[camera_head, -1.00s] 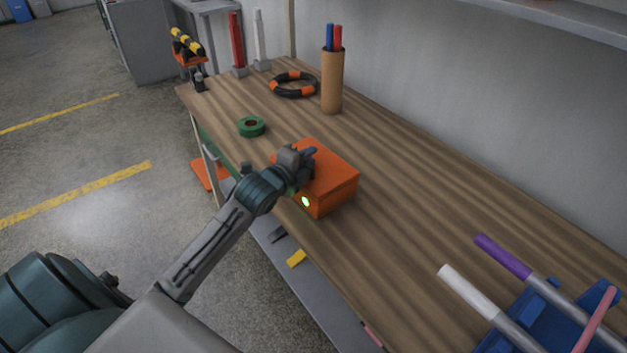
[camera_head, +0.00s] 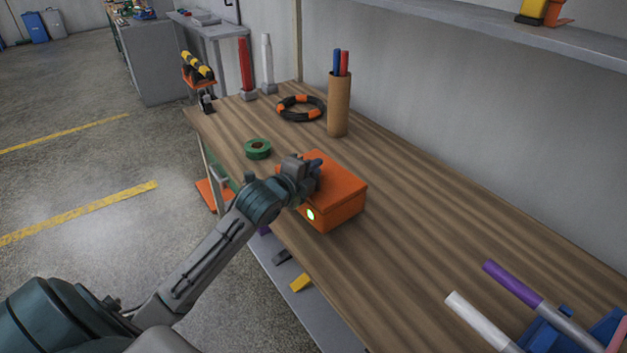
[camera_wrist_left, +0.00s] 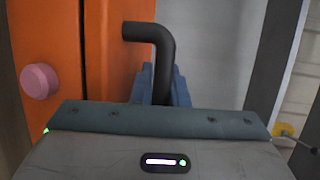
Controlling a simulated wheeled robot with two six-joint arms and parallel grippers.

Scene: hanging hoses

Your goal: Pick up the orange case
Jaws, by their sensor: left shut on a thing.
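The orange case (camera_head: 338,203) is a box with a bright green light on its near end, at the near edge of the wooden workbench in the head view. My left gripper (camera_head: 312,172) is at its left side, shut on its dark handle (camera_wrist_left: 160,55). The left wrist view shows the handle running up from the fingers beside the orange case wall (camera_wrist_left: 108,50), with a pink round knob (camera_wrist_left: 40,80) to the left. The case looks level. A gap under it is hard to make out. My right gripper is not in view.
On the workbench (camera_head: 420,230), a green tape roll (camera_head: 258,149), a black-orange ring (camera_head: 301,108) and a brown tube (camera_head: 339,105) stand beyond the case. Markers in a blue holder (camera_head: 545,335) are at bottom right. The bench between is clear. A shelf (camera_head: 480,30) hangs above.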

